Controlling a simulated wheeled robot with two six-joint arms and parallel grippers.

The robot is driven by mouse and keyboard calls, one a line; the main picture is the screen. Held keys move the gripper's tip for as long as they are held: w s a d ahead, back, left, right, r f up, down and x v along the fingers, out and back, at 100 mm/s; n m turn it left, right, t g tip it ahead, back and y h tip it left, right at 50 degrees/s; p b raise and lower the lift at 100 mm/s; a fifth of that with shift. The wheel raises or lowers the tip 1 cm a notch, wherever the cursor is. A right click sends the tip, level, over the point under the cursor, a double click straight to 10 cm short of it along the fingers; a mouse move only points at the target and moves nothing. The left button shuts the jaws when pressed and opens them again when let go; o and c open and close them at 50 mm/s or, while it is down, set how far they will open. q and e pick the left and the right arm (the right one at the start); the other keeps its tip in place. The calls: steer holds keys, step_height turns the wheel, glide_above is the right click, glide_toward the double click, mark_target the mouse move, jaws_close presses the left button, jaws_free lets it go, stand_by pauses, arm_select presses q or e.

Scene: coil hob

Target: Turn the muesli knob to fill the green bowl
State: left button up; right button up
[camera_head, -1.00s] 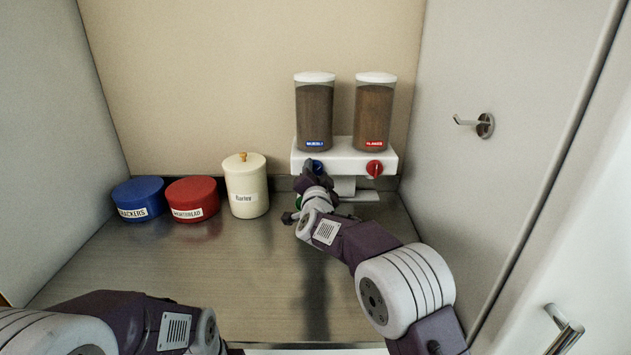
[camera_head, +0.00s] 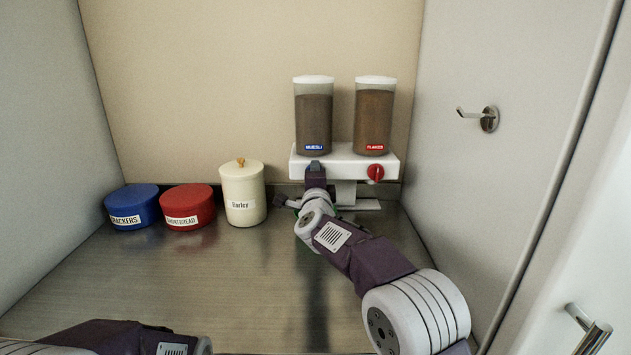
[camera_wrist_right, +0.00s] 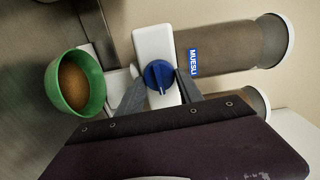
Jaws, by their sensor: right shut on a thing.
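The muesli dispenser (camera_head: 313,125) has a blue-labelled clear hopper of brown muesli. Its blue knob (camera_wrist_right: 159,75) shows in the right wrist view, its white mark pointing toward the gripper. My right gripper (camera_wrist_right: 160,88) is shut on the knob, one finger on each side; in the head view the right gripper (camera_head: 315,170) covers the knob. The green bowl (camera_wrist_right: 91,66) stands under the dispenser with brown muesli (camera_wrist_right: 73,85) in it. In the head view my right arm hides most of the bowl. My left gripper is out of view; only my left arm shows at bottom left.
A flakes hopper (camera_head: 374,122) with a red knob (camera_head: 375,172) is to the right. A blue crackers tin (camera_head: 133,207), a red shortbread tin (camera_head: 187,207) and a cream barley canister (camera_head: 243,196) stand to the left. The counter (camera_head: 190,285) in front is clear. A hook (camera_head: 488,119) is on the right wall.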

steer(key=shift+m, duration=0.3)
steer(key=o, duration=1.3)
steer(key=shift+d, duration=0.1)
steer(key=shift+o, duration=0.2)
steer(key=s+b, duration=0.2)
steer(key=s, duration=0.7)
